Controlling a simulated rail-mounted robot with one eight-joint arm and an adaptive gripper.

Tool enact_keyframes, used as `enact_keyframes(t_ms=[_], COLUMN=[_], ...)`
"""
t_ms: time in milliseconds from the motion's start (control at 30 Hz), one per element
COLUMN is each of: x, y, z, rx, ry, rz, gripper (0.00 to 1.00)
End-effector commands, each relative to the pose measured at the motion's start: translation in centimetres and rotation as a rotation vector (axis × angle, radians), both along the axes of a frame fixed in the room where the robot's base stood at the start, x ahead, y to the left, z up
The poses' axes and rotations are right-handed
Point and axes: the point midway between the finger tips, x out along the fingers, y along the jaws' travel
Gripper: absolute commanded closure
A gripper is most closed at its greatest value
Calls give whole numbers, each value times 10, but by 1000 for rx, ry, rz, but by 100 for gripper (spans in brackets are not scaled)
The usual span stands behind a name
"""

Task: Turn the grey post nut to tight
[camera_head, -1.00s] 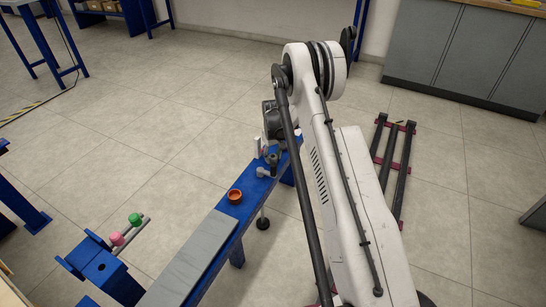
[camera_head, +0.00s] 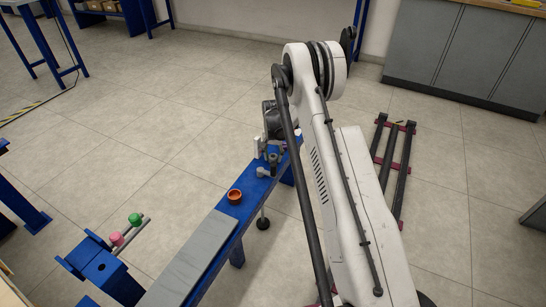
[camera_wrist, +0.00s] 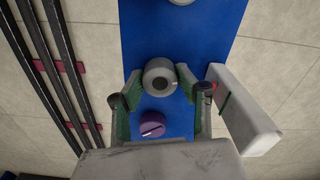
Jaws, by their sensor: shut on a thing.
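The grey post nut (camera_wrist: 160,77), a round grey cap with a dark centre, stands over the blue beam in the wrist view. My gripper (camera_wrist: 159,81) has its green-padded fingers on either side of the nut and is shut on it. A pale upright block (camera_wrist: 245,112) with a green line and a small red mark stands just right of the nut. In the head view my gripper (camera_head: 273,160) is at the far end of the blue beam (camera_head: 226,229). The nut cannot be made out clearly there.
A purple knob (camera_wrist: 152,124) with a pale line sits between my fingers' bases in the wrist view. A grey round part (camera_wrist: 181,2) is at its top edge. An orange ring (camera_head: 235,196) lies on the beam. Pink (camera_head: 117,238) and green (camera_head: 135,219) knobs are at lower left.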

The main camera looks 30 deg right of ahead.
Motion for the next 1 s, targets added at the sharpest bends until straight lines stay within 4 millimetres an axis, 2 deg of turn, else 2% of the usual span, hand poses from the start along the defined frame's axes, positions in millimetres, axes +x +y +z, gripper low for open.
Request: enact_keyframes(t_ms=[400, 1000], x=[0, 0], y=[0, 0], z=[0, 0], rx=[-1, -1], ry=[-1, -1], rz=[-221, -262], gripper=[94, 94])
